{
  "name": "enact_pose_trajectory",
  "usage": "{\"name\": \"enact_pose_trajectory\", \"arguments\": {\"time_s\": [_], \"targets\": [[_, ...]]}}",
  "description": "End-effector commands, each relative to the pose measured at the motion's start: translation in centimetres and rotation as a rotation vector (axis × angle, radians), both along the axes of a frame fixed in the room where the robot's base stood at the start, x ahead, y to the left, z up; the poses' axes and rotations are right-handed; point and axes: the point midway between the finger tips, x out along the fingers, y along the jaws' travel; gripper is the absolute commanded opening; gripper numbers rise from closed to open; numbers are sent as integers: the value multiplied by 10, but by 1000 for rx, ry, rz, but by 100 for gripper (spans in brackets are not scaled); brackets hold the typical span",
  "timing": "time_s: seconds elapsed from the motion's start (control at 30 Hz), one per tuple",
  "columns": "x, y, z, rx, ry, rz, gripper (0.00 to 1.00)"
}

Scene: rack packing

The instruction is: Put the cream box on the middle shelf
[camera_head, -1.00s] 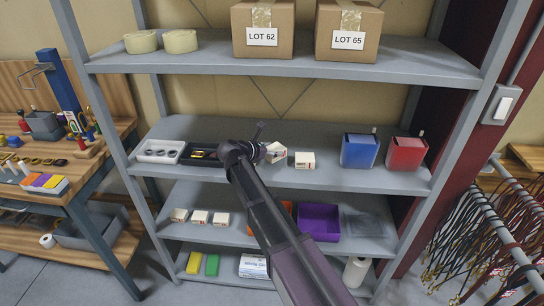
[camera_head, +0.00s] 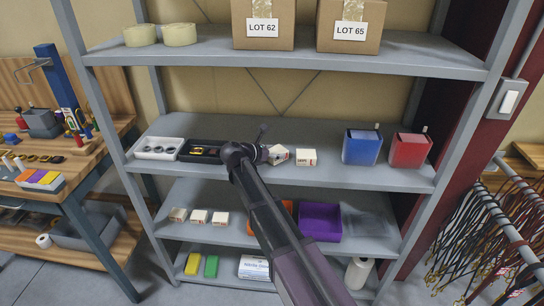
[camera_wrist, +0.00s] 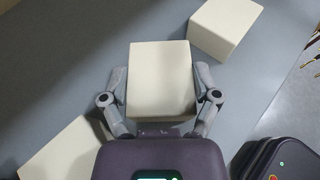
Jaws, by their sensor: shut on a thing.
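My gripper (camera_wrist: 161,92) is shut on a cream box (camera_wrist: 160,70), with one finger on each side. In the head view this box (camera_head: 279,155) shows just past my wrist, slightly tilted, over the middle shelf (camera_head: 325,178). I cannot tell if it touches the shelf. A second cream box (camera_head: 306,157) stands on that shelf just to its right, apart from it. In the wrist view, one cream box (camera_wrist: 226,27) is at upper right and another (camera_wrist: 66,152) at lower left, partly hidden by my gripper.
On the middle shelf, a white tray (camera_head: 159,140) and black tray (camera_head: 187,158) are at left. A blue bin (camera_head: 361,148) and red bin (camera_head: 409,150) are at right. The upper shelf (camera_head: 200,63) hangs above. Several small cream boxes (camera_head: 199,216) stand on the shelf below.

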Motion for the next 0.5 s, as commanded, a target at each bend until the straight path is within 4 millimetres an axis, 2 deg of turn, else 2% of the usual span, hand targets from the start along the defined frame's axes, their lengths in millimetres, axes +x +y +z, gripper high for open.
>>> {"name": "enact_pose_trajectory", "arguments": {"time_s": [0.5], "targets": [[0, -1, -5, 0, 0, -1, 28]]}}
